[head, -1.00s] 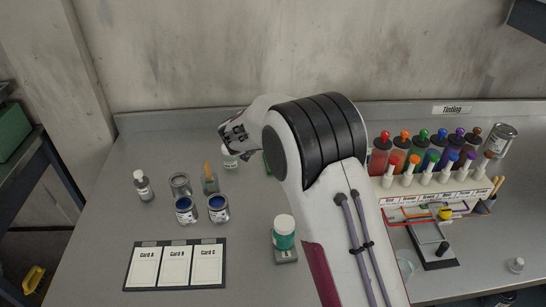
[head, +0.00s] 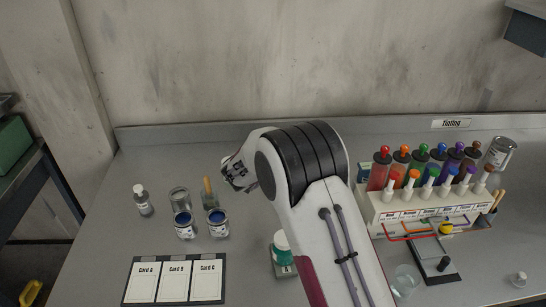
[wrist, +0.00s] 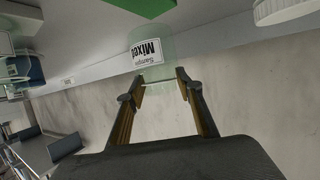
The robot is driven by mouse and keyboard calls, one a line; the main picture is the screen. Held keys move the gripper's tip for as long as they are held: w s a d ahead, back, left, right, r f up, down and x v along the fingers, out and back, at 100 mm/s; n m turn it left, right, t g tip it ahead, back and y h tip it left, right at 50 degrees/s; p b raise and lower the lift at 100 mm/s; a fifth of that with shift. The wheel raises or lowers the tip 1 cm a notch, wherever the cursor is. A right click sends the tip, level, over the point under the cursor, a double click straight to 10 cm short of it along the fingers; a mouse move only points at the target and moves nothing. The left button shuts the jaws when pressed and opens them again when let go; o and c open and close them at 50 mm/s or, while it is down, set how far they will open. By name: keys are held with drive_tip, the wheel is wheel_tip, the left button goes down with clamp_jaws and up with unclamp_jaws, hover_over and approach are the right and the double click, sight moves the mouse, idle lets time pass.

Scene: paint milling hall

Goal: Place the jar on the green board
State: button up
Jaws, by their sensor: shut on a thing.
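My gripper (wrist: 160,86) is shut on a translucent pale green jar (wrist: 138,36) with a white label reading "Sample Mixed", upside down in the wrist view. In the head view my gripper (head: 237,178) is behind the can group, and the jar is hidden there. The green board (wrist: 145,6) shows as a green edge at the top of the wrist view, apart from the jar in the picture. The board is hidden behind my arm in the head view. I cannot tell the jar's height above the bench.
A teal jar with a white lid (head: 282,243) stands close beside my arm. Two blue paint cans (head: 217,222), an empty can (head: 179,198) and a brush pot (head: 209,200) stand near my gripper. Cards (head: 174,281) lie in front; a tinting rack (head: 425,208) is at right.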

drive_tip(key=shift+f, duration=1.8)
drive_tip(key=shift+f, duration=0.1)
drive_tip(key=o, duration=1)
drive_tip(key=shift+s+a+r, duration=0.2)
drive_tip(key=shift+s+r, duration=0.05)
drive_tip(key=shift+s, duration=0.05)
drive_tip(key=v, duration=1.1)
drive_tip(key=shift+s+r, duration=0.15)
